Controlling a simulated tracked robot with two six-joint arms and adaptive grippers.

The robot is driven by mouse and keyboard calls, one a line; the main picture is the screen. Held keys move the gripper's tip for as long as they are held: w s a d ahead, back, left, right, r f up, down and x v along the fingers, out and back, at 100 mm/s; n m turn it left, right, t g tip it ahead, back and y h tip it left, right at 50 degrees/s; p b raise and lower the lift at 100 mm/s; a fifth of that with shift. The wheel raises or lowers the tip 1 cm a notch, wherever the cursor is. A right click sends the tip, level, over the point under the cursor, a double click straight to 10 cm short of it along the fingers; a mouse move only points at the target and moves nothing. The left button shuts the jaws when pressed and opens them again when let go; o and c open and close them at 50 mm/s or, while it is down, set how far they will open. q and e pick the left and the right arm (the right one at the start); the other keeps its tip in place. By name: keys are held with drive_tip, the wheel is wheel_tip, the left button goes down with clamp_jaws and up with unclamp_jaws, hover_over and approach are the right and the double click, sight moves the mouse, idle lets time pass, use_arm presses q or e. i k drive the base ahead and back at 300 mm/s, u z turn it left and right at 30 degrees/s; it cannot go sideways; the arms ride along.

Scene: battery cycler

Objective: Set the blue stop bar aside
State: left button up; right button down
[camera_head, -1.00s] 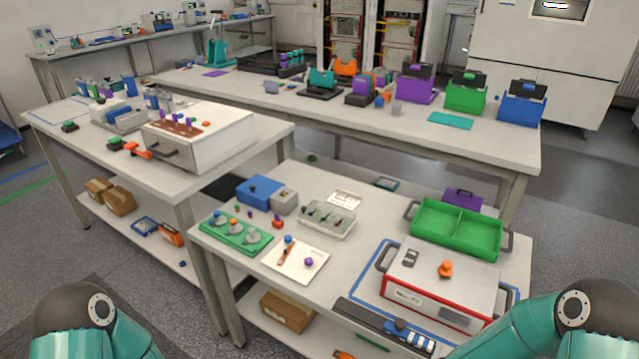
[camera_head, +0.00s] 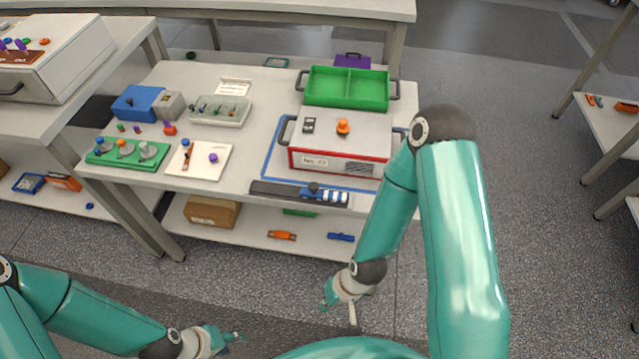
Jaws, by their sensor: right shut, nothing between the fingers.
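A blue piece with white stripes (camera_head: 325,195) sits on a dark rail (camera_head: 272,189) along the front edge of the near table. A dark knob stands at its left end. A separate blue bar-shaped piece (camera_head: 341,237) lies on the shelf below; I cannot tell for certain which is the stop bar. My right gripper (camera_head: 326,301) is shut and empty, low in front of the table, below and apart from both. My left gripper (camera_head: 232,340) is at the bottom, away from the table; its fingers are too small to judge.
Behind the rail stands a red-and-white box (camera_head: 366,131) with an orange knob. A green two-part tray (camera_head: 347,73) is behind it. A white board (camera_head: 217,169) and green plate (camera_head: 112,160) lie left. Open floor lies right of the table.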

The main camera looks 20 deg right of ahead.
sight(313, 190)
drive_tip(key=u, duration=0.05)
drive_tip(key=k, duration=1.1)
drive_tip(key=z, duration=0.4)
drive_tip(key=i, duration=1.45)
drive_tip(key=u, duration=0.45)
